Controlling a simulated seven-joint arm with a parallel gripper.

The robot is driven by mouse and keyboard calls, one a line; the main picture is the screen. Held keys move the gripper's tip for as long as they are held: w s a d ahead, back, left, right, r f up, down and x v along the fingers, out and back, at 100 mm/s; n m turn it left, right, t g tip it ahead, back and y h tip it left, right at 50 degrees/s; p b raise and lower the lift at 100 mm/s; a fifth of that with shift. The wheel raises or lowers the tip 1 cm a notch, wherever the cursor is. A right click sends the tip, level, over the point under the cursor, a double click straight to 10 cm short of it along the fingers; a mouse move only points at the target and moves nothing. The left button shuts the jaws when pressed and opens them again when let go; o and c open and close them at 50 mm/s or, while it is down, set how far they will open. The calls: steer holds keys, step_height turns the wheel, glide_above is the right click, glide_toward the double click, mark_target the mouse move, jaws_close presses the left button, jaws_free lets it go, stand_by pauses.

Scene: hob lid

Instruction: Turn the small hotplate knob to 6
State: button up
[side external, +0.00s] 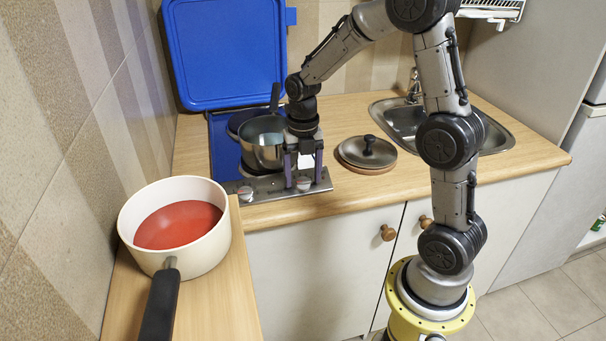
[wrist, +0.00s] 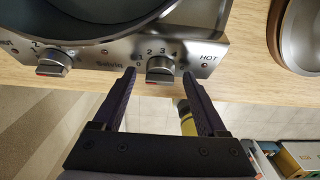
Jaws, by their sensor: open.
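The hob's steel front panel (side external: 272,188) carries two knobs. The left knob (wrist: 53,63) has a red mark on its lower face and stands clear of my gripper; it also shows in the side view (side external: 245,193). The right knob (wrist: 160,68) has figures around it, with 2, 3 and 4 legible. My gripper (wrist: 159,75) is open, its dark fingertips on either side of the right knob with small gaps; it points down at the panel in the side view (side external: 304,170). I cannot tell which knob serves the small hotplate.
A steel pot (side external: 262,148) stands on the blue hob, close behind the gripper. The blue lid (side external: 228,50) is raised against the wall. A pot lid (side external: 367,152) lies on the counter to the right. A cream pan (side external: 198,247) stands at front left.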

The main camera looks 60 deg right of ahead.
steer(key=shift+c, duration=0.2)
jaws_close()
